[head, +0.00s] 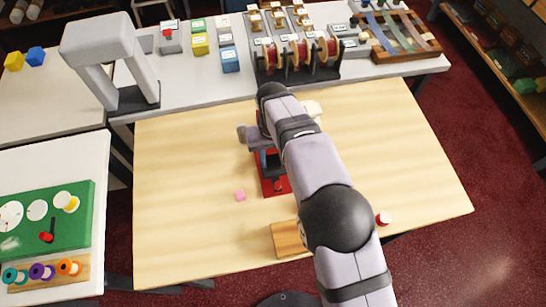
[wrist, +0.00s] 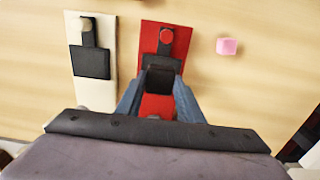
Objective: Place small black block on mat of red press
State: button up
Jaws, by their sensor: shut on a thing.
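The red press (head: 283,185) stands on the wooden table, partly behind my arm. In the wrist view the red press (wrist: 182,37) has a dark lever with a red knob, and a black mat (wrist: 176,64). My gripper (wrist: 159,88) is shut on the small black block (wrist: 160,82), between its two blue-grey fingers. The block is at the near edge of the mat in that view; whether it touches the mat or hovers above it I cannot tell. In the head view my gripper (head: 260,140) is over the far end of the press and the block cannot be made out.
A white press (wrist: 90,93) stands beside the red one. A small pink block (head: 240,195) lies near the red press. A wooden block (head: 287,239) and a red-and-white spool (head: 383,219) are near the front. The table's left side (head: 180,200) is clear.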

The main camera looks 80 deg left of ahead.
aim_at(273, 160)
jog(key=shift+f, duration=0.7)
jog(key=shift+f, duration=0.15)
jog(key=o, duration=1)
jog(key=shift+o, duration=0.2)
notch_tip(273, 160, up, 12)
jog(key=b, duration=0.3)
jog(key=shift+r, duration=0.2)
